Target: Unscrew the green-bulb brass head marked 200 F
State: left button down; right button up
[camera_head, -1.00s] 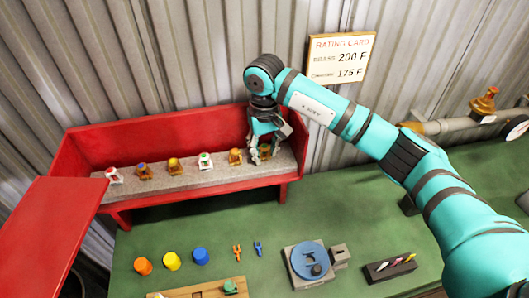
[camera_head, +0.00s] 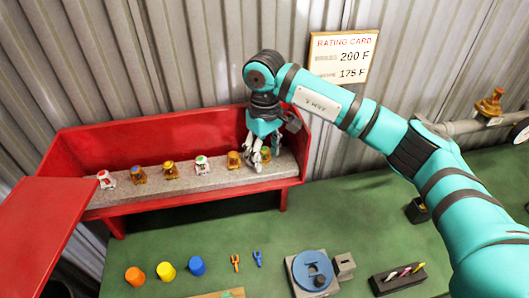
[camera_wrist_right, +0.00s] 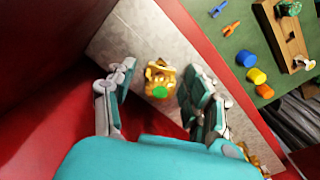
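The green-bulb brass head (camera_wrist_right: 158,84) sits upright on the grey shelf strip in the right wrist view, between the spread fingers of my right gripper (camera_wrist_right: 160,72). Gaps show on both sides, so the fingers are open and apart from it. In the head view my right gripper (camera_head: 258,163) points down at the right end of the red rack (camera_head: 130,149). There the brass head (camera_head: 266,154) is mostly hidden behind the fingers. I cannot read its marking. My left gripper is not in view.
Other heads stand in a row to the left, the nearest being brass (camera_head: 233,160). The rack's red walls are close around the gripper. On the green bench are coloured caps (camera_head: 197,266), small forks (camera_head: 257,258) and a blue round fixture (camera_head: 312,269). A rating card (camera_head: 343,55) hangs behind.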

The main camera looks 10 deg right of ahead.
jog(key=shift+f+m+b, duration=0.15)
jog(key=shift+m+b, duration=0.35)
jog(key=shift+m, duration=0.5)
jog(key=m, duration=0.3)
jog(key=shift+m+b, duration=0.75)
jog(key=shift+m, duration=0.65)
jog(key=m, duration=0.3)
jog(key=shift+m+b, duration=0.3)
jog(key=shift+m, duration=0.1)
jog(key=shift+m+b, duration=0.3)
jog(key=shift+m, duration=0.8)
jog(key=m, duration=0.3)
jog(key=shift+c, duration=0.3)
